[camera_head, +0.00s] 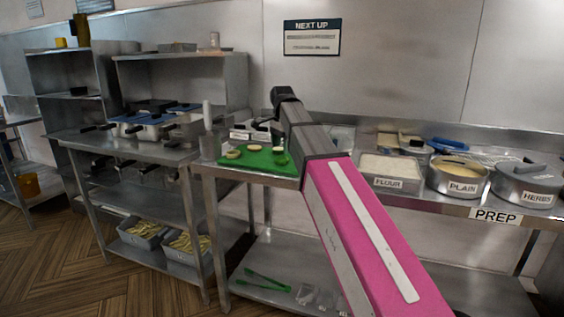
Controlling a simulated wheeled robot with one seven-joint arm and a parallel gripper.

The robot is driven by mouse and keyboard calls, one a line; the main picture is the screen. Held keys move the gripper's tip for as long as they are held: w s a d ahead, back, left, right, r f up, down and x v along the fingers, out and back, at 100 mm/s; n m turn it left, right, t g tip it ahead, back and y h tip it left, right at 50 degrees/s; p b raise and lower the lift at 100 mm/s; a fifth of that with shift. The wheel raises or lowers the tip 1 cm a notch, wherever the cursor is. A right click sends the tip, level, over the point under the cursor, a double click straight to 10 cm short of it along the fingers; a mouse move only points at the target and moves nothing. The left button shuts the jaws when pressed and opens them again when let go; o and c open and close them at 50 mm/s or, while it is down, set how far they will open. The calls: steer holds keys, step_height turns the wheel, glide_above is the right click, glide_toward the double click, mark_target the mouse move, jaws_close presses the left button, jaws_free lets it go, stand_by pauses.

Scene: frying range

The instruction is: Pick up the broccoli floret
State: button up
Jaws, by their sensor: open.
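A green cutting board (232,164) lies on the left end of the steel prep table, with several small pale and green pieces on it. A small green piece (283,159) at the board's right side, close beside my arm, may be the broccoli floret; it is too small to be sure. My pink arm reaches in from the lower right, and its dark wrist bends down above the back right of the board. My gripper (277,136) is small and dark there, open, above the board. I see nothing held in it. My arm hides part of the table behind it.
A flour tub (388,174), a plain pan (457,177) and a herbs pan (527,184) stand right of my arm. A grey upright cylinder (209,143) stands left of the board. Fryers (150,128) fill the left bench. Green tongs (266,281) lie on the lower shelf.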

mark_target(282, 157)
step_height(282, 157, down, 5)
steer(key=shift+s+r, duration=0.1)
steer(key=shift+s, duration=0.05)
steer(key=c, duration=0.8)
steer(key=shift+r, duration=0.1)
